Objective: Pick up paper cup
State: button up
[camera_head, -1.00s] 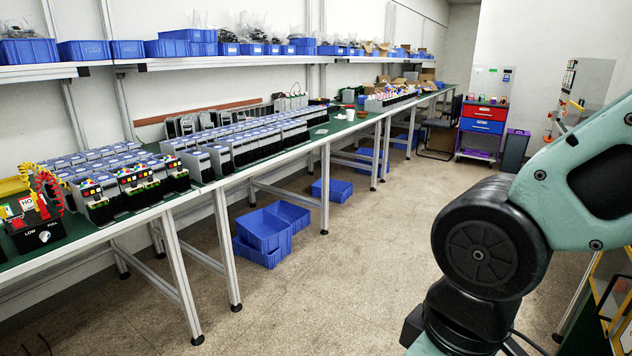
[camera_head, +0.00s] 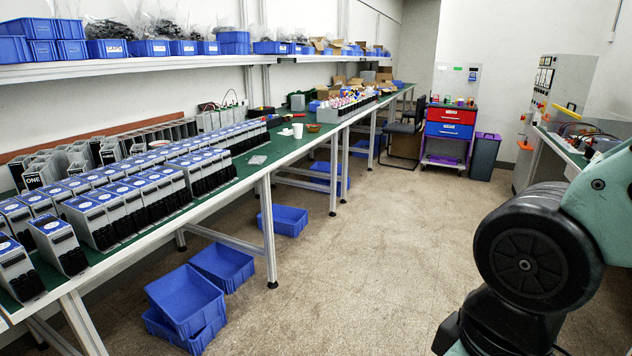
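A small white paper cup (camera_head: 298,131) stands upright on the green workbench (camera_head: 279,152), around the middle of its length. It is some way ahead of me and to the left. A small brownish dish sits just right of it. My arm shows at the right edge of the picture, but my gripper is out of view.
Rows of grey and black soft starter units (camera_head: 150,187) cover the near bench. Blue bins (camera_head: 186,302) lie on the floor under it, with another blue bin (camera_head: 284,220) farther on. A chair and a red-and-blue drawer cart (camera_head: 450,130) stand at the back. The middle floor is clear.

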aim_at(298, 128)
jog(key=i, duration=1.75)
jog(key=i+u, duration=0.1)
jog(key=i, duration=0.8)
jog(key=i+l, duration=0.15)
jog(key=i, duration=0.7)
jog(key=i+l+u, duration=0.1)
jog(key=i, duration=0.8)
jog(key=i+l+u, duration=0.25)
jog(key=i, duration=0.3)
